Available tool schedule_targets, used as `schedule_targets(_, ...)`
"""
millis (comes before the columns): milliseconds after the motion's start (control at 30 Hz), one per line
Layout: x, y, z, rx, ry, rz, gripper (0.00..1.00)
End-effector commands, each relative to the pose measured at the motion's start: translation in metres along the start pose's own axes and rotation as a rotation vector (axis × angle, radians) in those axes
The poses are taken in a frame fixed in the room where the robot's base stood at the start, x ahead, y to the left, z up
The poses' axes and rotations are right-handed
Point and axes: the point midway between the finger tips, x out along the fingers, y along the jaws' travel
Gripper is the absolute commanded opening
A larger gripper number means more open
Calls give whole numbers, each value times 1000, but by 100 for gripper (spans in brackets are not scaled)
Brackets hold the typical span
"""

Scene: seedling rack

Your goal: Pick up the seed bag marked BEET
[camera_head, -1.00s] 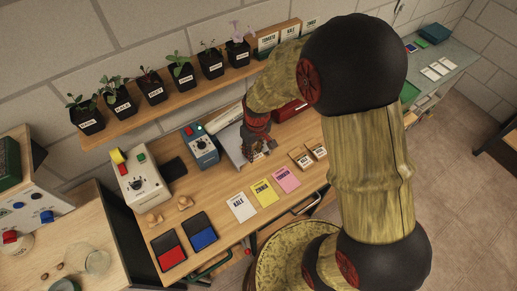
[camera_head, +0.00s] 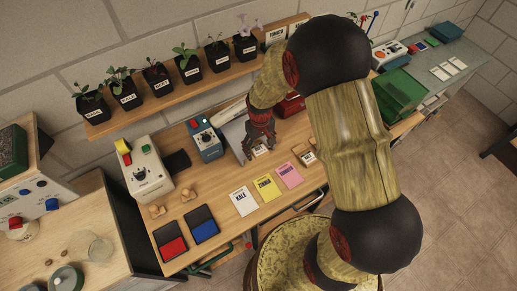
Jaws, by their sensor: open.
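My gripper (camera_head: 261,144), dark red and black, hangs low over the middle of the wooden bench, in front of a grey panel-like thing. It is open, and I see nothing held in it. A small pale labelled thing (camera_head: 261,151) shows just below its fingers; I cannot tell what its label says or whether the fingers touch it. A small brown packet with a white label (camera_head: 307,158) lies on the bench to the right of the gripper, its print too small to read. I cannot make out the word BEET on any bag.
White KALE (camera_head: 243,201), yellow (camera_head: 267,188) and pink (camera_head: 290,176) cards lie along the bench front. A blue device (camera_head: 206,140) stands left of my gripper and a red box (camera_head: 290,106) behind it. Potted seedlings line the shelf (camera_head: 150,110). My arm hides the bench's right part.

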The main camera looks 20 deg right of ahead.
Motion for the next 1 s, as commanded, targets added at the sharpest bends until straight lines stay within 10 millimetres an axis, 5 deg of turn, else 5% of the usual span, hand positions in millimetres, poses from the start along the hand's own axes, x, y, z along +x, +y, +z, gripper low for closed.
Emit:
schedule_targets(267, 2, 0, 0, -1, 1, 0, 68)
schedule_targets(1000, 2, 0, 0, -1, 0, 0, 26)
